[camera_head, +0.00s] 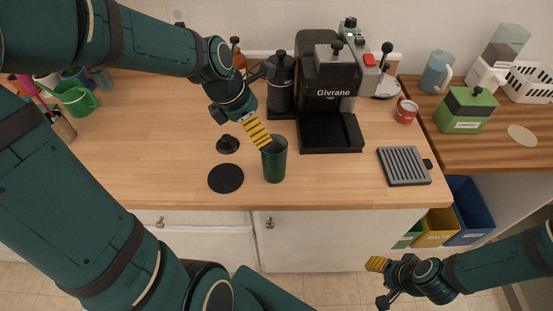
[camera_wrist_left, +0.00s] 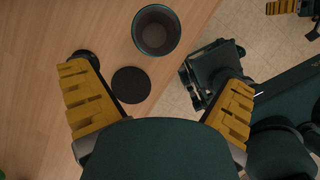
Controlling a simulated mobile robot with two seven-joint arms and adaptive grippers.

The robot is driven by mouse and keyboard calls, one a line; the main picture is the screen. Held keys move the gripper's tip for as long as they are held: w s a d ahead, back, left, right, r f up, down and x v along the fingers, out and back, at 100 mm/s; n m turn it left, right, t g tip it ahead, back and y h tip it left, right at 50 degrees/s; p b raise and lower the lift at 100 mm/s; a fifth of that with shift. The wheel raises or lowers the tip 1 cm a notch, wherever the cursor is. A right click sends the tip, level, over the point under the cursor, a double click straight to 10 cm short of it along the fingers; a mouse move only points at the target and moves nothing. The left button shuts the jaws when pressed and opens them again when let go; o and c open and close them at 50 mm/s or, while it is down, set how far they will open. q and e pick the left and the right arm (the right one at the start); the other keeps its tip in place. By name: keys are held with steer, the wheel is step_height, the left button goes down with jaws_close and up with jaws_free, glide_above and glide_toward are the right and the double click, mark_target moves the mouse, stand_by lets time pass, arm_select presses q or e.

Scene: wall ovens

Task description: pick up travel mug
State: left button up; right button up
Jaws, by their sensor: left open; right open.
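The travel mug appears to be the dark green, open-topped cup (camera_head: 274,164) standing upright near the counter's front edge. In the left wrist view the cup (camera_wrist_left: 156,30) shows from above, empty, beyond the fingertips and centred between them. My left gripper (camera_head: 257,129) hangs over the counter at the cup. One yellow finger overlaps the rim in the head view; I cannot tell whether it touches. In the left wrist view my left gripper (camera_wrist_left: 157,78) is wide open with nothing between its fingers. My right gripper (camera_head: 380,282) is open and empty, low in front of the cabinets.
A black disc (camera_head: 226,178) and a black knobbed piece (camera_head: 228,144) lie left of the cup. A coffee machine (camera_head: 332,95) and a black canister (camera_head: 281,85) stand behind. A grey grooved tray (camera_head: 404,166) lies to the right. The front-left counter is clear.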

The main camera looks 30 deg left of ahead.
arm_select(q)
glide_toward(274, 148)
steer(key=s+d, duration=0.2)
steer(key=d, duration=0.1)
steer(key=shift+w+a+b+x, duration=0.15)
steer(key=shift+b+x, duration=0.3)
steer(key=shift+x, duration=1.1)
steer(key=shift+w+a+b+x, duration=0.15)
steer(key=shift+b+x, duration=0.3)
steer(key=shift+x, duration=1.15)
steer(key=shift+r, duration=0.1)
steer(key=c, duration=1.3)
